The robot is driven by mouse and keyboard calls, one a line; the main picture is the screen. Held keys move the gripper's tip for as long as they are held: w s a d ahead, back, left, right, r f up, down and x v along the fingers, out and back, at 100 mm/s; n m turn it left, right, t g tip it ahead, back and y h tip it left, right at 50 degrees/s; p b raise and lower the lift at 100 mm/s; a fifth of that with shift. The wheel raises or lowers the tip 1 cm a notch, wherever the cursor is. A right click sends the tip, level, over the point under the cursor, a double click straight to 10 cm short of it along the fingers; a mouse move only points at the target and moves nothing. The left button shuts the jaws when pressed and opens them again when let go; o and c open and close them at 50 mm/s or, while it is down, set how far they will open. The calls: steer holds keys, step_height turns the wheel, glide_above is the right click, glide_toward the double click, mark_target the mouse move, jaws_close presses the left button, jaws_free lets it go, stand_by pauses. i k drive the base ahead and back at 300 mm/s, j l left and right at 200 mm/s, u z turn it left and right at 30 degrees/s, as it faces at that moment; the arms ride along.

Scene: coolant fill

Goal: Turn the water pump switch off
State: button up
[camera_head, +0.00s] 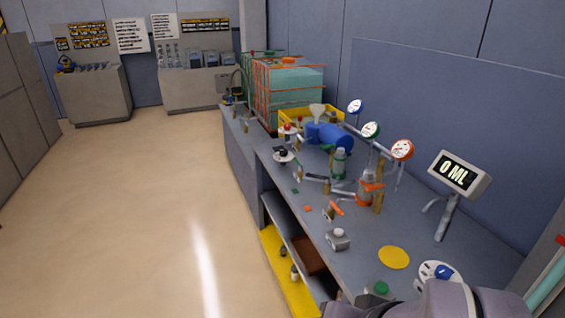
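A grey workbench (463,259) runs along the wall at the right. A blue cylinder (335,138) lies on it among pipes, valves and gauges. A small grey box (338,240) with a pale round top sits near the bench's front edge. Another box with a green button (381,288) is nearer, partly hidden by my arm. I cannot tell which of these, if any, is the water pump switch, nor its position. Part of my arm crosses the bottom right; my gripper is not in view.
Round gauges (402,149) rise behind the pipes. A yellow disc (394,257) lies on the benchtop. The floor (140,220) at left is clear.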

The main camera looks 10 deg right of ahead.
mark_target(282, 152)
steer(key=i+j+z, duration=0.2)
steer(key=i+j, duration=0.2)
steer(key=i+j+z, duration=0.15)
steer(key=i+j, duration=0.35)
steer(key=i+j+z, duration=0.2)
steer(key=i+j, duration=0.2)
steer(key=i+j+z, duration=0.15)
steer(key=i+j, duration=0.2)
steer(key=j, duration=0.35)
steer(key=i+j+z, duration=0.2)
steer(key=i+j, duration=0.15)
steer(key=j, duration=0.25)
steer(key=i+j+z, duration=0.2)
steer(key=j, duration=0.5)
steer(key=i+j+z, duration=0.15)
steer(key=i+j, duration=0.15)
steer(key=j, duration=0.4)
steer(key=i+j+z, duration=0.2)
steer(key=j, duration=0.55)
